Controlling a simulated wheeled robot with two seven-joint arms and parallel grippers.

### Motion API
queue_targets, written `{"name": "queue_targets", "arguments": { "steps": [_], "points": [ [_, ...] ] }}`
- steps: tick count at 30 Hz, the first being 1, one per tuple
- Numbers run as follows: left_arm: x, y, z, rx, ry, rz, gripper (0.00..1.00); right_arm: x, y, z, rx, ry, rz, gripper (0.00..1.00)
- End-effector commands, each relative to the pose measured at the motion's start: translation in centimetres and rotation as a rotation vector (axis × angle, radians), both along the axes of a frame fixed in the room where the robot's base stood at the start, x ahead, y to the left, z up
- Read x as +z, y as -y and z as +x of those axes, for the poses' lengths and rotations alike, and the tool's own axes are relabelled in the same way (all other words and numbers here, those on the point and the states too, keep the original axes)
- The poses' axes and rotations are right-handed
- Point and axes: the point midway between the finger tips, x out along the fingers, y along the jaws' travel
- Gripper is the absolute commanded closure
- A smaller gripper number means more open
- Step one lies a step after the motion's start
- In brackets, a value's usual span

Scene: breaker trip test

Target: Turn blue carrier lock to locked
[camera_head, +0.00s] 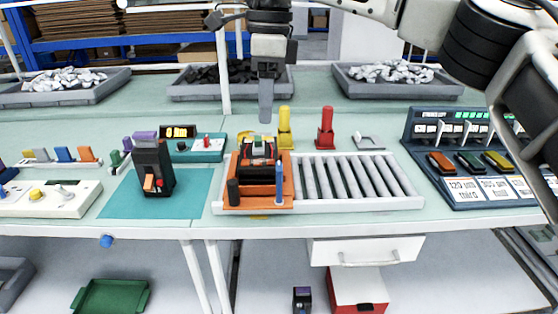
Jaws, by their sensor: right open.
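The blue carrier lock (279,182) is an upright blue post at the front right of the orange carrier (258,202). The carrier sits at the left end of a roller track (345,205) and bears a black and orange breaker (257,150). A dark post (233,192) stands at the carrier's front left. My right gripper (266,108) is open and empty, pointing down above and behind the carrier, apart from the blue lock. Its fingers overlap in this view, so the gap is hard to see. My left gripper is not in view.
A yellow post (285,128) and a red post (325,128) stand behind the track. A black device (153,168) stands on a teal mat (115,205) at the left. A dark panel (470,155) with colored switches is at the right. Trays of parts line the back.

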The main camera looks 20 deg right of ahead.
Motion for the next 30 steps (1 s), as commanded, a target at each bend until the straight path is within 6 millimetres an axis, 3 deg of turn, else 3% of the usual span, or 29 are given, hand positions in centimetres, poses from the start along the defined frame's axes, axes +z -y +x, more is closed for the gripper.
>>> {"name": "queue_targets", "arguments": {
  "steps": [1,3,7,24,30],
  "points": [
    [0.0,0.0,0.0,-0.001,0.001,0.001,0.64,1.4,1.2,0.1,-0.014,0.019,-0.035,0.42],
    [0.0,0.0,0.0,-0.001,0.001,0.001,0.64,2.2,2.2,0.1,-0.027,0.028,-0.068,0.42],
    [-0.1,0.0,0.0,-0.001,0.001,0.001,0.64,1.6,2.7,0.1,-0.032,0.029,-0.084,0.42],
    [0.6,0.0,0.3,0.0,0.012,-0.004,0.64,-9.8,2.5,0.0,-0.032,0.027,-0.079,0.42],
    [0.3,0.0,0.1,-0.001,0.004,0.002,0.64,-12.4,2.5,0.1,-0.032,0.028,-0.078,0.42]
  ]
}}
